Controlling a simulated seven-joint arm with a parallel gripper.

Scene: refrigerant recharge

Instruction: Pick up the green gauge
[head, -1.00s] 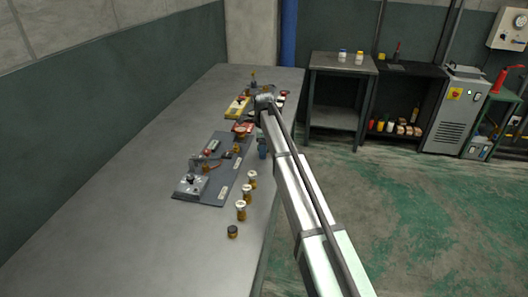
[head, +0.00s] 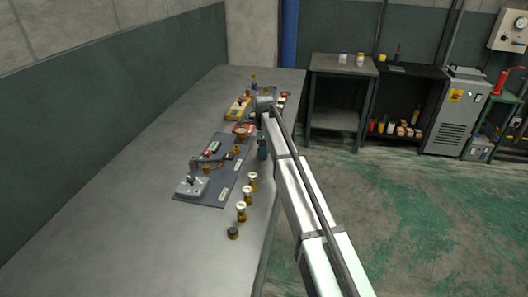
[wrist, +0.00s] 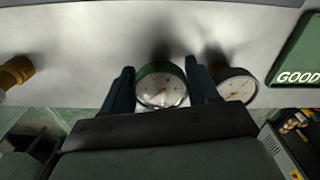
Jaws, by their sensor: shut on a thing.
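The green gauge (wrist: 161,88), with a green rim and a pale dial, is between the two dark fingers of my gripper (wrist: 160,78) in the wrist view. One finger is on each side of it, and the gripper is shut on it. Whether the gauge touches the table or hangs just above it is not clear. In the head view my gripper (head: 265,103) is at the far right edge of the workbench, and the green gauge cannot be made out there.
A dark-rimmed gauge (wrist: 237,86) stands close to the right finger. A green GOOD sign (wrist: 298,65) is further right, and a brass fitting (wrist: 15,73) is at left. The workbench (head: 110,200) holds a dark board (head: 207,190) with parts; its left side is clear.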

